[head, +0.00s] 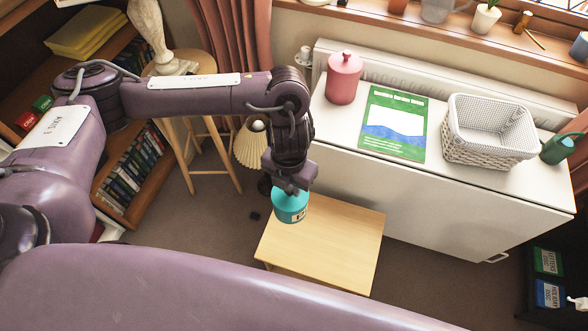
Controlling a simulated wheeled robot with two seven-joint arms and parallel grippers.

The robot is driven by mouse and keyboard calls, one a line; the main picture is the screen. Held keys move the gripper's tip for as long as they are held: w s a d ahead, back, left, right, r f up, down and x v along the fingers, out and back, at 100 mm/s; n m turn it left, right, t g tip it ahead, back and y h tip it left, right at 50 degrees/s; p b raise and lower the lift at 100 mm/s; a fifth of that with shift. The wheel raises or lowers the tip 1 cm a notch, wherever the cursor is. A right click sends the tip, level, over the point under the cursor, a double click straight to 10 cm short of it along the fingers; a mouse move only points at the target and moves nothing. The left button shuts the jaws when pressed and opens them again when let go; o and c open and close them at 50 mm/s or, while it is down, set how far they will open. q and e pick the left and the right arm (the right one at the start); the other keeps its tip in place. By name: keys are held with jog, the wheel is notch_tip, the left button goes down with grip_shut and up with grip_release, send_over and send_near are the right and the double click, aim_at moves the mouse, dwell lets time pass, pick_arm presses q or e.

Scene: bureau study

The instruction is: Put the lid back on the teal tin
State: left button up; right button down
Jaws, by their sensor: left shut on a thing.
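The teal tin (291,212), a round can with a pale label on its side, is at the far left part of a small wooden table (340,236). My left gripper (289,190) points down right above it and is shut on the teal lid, mostly hidden under the fingers. The lid is at the top of the tin; I cannot tell whether it is seated or slightly apart. My right gripper is not in view.
A white cabinet (440,205) behind bears a pink lidded canister (343,80), a green book (394,122), a white basket (489,150) and a green watering can (559,149). A lamp (251,145) stands left of the tin. The small table's right part is clear.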

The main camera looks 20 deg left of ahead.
pick_arm(q)
jog(key=shift+w+d+m, duration=0.1)
jog(key=shift+w+m, duration=0.05)
jog(key=shift+m, duration=0.35)
jog(key=shift+f+b, duration=0.65)
jog(key=shift+b, duration=0.1)
notch_tip(320, 180, down, 5)
jog(key=b, duration=0.4)
jog(key=shift+r, duration=0.1)
jog(key=shift+r+p, duration=0.4)
jog(key=shift+r, duration=0.25)
jog(key=shift+r+p, duration=1.6)
jog(key=shift+p, duration=0.05)
dwell(1.5)
